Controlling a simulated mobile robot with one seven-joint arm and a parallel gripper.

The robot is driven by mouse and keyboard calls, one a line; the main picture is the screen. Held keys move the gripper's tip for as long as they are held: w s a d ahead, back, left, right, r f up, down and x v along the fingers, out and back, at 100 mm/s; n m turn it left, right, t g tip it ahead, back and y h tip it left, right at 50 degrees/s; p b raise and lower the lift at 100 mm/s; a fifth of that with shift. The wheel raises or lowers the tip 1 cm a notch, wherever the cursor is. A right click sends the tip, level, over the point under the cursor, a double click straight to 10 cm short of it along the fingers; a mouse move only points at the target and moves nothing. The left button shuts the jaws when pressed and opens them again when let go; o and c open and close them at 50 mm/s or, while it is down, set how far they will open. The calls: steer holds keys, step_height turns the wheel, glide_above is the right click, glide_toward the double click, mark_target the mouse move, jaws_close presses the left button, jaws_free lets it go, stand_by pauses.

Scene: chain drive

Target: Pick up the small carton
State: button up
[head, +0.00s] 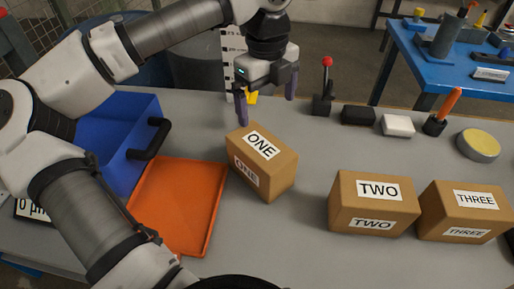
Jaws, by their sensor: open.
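Three brown cartons with white labels are on the grey table. The carton marked ONE (278,180) is in the middle, turned at an angle. The carton marked TWO (345,205) and the carton marked THREE (437,210) are to its right. They look similar in size, and I cannot tell for sure which is the small one. My gripper (266,108) is open and empty, fingers pointing down, above and behind carton ONE. The left fingertip appears close to its back edge; I cannot tell the gap.
An orange tray (178,200) lies left of carton ONE, beside a blue bin (108,140) with a black handle. A red-knobbed lever (324,95), a black block (358,115), a white block (397,125) and a round yellow-topped tin (478,145) line the back. Carton TWO nearly touches carton THREE.

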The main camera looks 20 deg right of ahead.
mark_target(261, 144)
steer(key=f, duration=0.2)
steer(key=f+p, duration=0.1)
steer(key=f, duration=0.5)
steer(key=shift+w+a+f, duration=0.1)
steer(key=shift+a+f, duration=0.15)
steer(key=shift+a, duration=0.1)
steer(key=shift+a+f+p, duration=0.2)
steer(key=shift+f+p, duration=0.9)
steer(key=shift+f, duration=1.65)
steer(key=shift+r, duration=0.1)
steer(key=c, duration=2)
